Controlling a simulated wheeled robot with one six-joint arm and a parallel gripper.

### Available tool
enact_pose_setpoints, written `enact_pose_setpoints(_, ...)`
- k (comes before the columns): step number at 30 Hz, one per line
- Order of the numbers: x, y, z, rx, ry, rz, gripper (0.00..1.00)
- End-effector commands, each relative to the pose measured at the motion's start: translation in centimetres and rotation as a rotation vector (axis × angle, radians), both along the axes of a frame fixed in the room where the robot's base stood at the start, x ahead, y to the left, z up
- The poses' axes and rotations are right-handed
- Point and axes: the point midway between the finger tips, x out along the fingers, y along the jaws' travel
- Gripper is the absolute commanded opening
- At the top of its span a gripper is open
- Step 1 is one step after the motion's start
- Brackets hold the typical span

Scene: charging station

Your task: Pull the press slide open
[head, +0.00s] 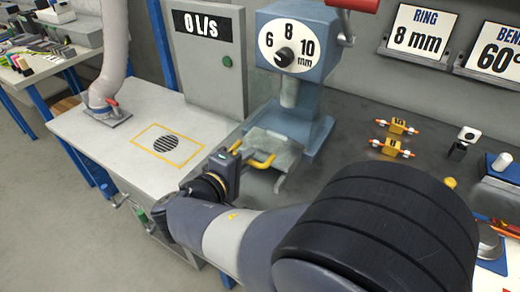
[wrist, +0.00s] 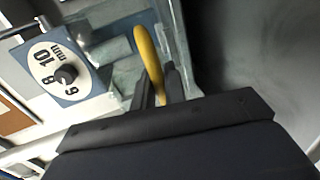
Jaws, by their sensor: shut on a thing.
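The blue press (head: 300,80) stands on the bench with a dial marked 6, 8, 10 mm. Its grey slide (head: 274,143) is a flat plate under the ram, with a yellow handle (head: 264,161) at the front. My gripper (head: 240,154) is at the left part of this handle, level with the slide. In the wrist view the yellow handle (wrist: 148,60) runs between the dark fingers of my gripper (wrist: 162,88), which is shut on it. Part of the handle is hidden by the gripper.
Two yellow pieces with orange ends (head: 397,126) lie on the dark bench right of the press. A grey cabinet (head: 207,62) reading 0 L/s stands at the left. A yellow-framed round grille (head: 166,144) lies on the white bench, which is otherwise mostly clear.

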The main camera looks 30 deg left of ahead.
Motion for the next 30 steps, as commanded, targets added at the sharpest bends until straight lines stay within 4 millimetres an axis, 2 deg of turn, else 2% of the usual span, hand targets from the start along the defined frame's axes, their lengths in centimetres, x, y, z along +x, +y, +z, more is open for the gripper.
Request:
enact_pose_setpoints(3, -1.9, 0.2, -0.1, 0.001, 0.001, 0.005, 0.0)
enact_pose_setpoints(6, -2.5, 0.2, -0.1, 0.001, 0.001, 0.004, 0.0)
enact_pose_setpoints(15, -2.6, 0.2, 0.0, -0.001, 0.002, 0.001, 0.0)
enact_pose_setpoints(16, -2.6, 0.2, 0.0, -0.001, 0.002, 0.001, 0.13)
enact_pose_setpoints(22, -2.6, 0.2, 0.0, -0.001, 0.001, 0.001, 0.29)
enact_pose_setpoints(30, -2.8, 0.2, 0.1, -0.001, 0.001, 0.001, 0.29)
